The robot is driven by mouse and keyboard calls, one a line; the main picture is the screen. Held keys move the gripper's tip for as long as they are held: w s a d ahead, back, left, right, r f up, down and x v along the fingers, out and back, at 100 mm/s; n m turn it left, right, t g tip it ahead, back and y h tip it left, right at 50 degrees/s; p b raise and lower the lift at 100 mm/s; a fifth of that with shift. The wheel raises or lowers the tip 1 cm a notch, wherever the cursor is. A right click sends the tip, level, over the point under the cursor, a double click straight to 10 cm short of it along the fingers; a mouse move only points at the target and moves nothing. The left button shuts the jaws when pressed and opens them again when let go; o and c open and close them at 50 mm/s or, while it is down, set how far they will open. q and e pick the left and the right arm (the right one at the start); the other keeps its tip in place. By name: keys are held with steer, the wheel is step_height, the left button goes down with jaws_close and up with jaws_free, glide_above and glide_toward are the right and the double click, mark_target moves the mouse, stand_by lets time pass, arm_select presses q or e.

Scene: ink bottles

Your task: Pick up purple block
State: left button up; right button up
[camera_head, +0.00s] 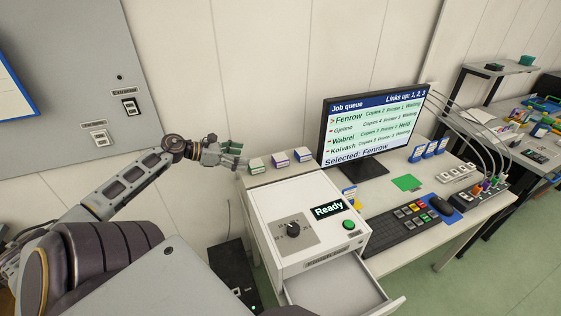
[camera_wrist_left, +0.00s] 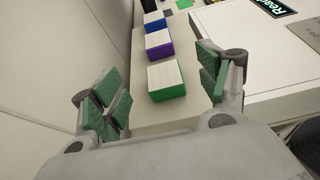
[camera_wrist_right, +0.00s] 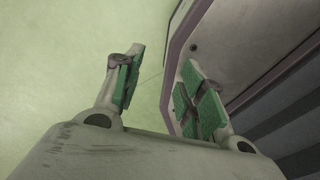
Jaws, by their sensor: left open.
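The purple block (camera_head: 280,159), with a white top, stands in a row between a green block (camera_head: 256,164) and a blue block (camera_head: 303,154) at the back of the desk. My left gripper (camera_head: 234,156) is open and empty at the left end of the row, beside the green block. In the left wrist view, the green block (camera_wrist_left: 167,82) lies nearest, between and beyond the open fingers. The purple block (camera_wrist_left: 158,45) is behind it and the blue block (camera_wrist_left: 154,21) farther on. My right gripper (camera_wrist_right: 160,85) is open and empty, seen only in the right wrist view.
A white printer-like box (camera_head: 305,225) with a knob and an open drawer (camera_head: 335,290) stands in front of the blocks. A monitor (camera_head: 370,125) stands to their right. The wall (camera_head: 265,80) is close behind. A keyboard (camera_head: 402,225) lies at the right.

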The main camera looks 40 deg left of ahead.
mark_target(259, 162)
arm_select(q)
steer(key=shift+x, duration=3.45)
steer(key=shift+w+d+f, duration=0.15)
steer(key=shift+w+d, duration=0.05)
steer(key=shift+w, duration=0.05)
arm_select(e)
steer(key=shift+s+d+f, duration=0.1)
steer(key=shift+s+d, duration=0.05)
steer(key=shift+d, duration=0.15)
